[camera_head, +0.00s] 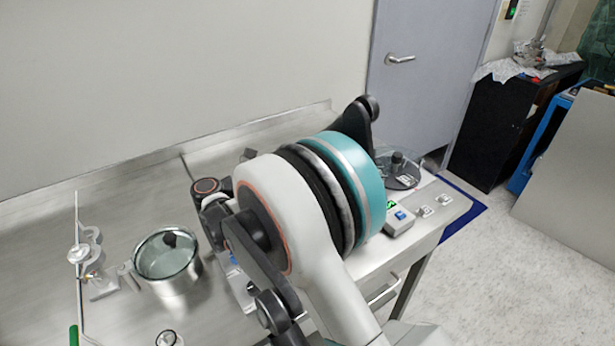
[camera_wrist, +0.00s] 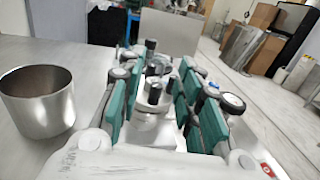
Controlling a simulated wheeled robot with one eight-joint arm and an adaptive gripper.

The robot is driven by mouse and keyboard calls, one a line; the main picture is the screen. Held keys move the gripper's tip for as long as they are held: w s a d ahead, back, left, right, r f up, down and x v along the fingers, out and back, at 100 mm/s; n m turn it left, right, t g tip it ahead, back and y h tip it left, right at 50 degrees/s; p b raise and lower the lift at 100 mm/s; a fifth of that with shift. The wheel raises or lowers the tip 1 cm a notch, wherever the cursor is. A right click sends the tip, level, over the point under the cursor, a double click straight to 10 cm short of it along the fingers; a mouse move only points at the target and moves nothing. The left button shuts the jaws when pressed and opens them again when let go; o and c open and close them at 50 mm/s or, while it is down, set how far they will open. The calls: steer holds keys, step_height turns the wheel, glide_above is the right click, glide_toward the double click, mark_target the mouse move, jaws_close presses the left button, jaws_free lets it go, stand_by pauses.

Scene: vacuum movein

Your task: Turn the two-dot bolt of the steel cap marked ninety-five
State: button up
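In the wrist view, my gripper (camera_wrist: 158,62) has its two teal-padded fingers spread apart, one on each side of a shiny steel piece (camera_wrist: 156,108) with black, bolt-like knobs (camera_wrist: 155,92) standing up from it. Gaps show between the pads and the steel piece. I cannot read a ninety-five or see any dot marks, so I cannot tell which knob is the two-dot bolt. In the head view, my arm covers the middle of the table and hides most of the gripper and this steel piece.
An open steel pot (camera_wrist: 38,102) stands left of the gripper in the wrist view. In the head view, a glass-lidded pot (camera_head: 167,256) and a stand (camera_head: 82,260) are at left. A round, black-knobbed thing (camera_head: 398,172) and a button box (camera_head: 398,218) are at right.

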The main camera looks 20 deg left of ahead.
step_height(320, 180, up, 8)
steer(key=shift+r, duration=0.15)
stand_by(0.3)
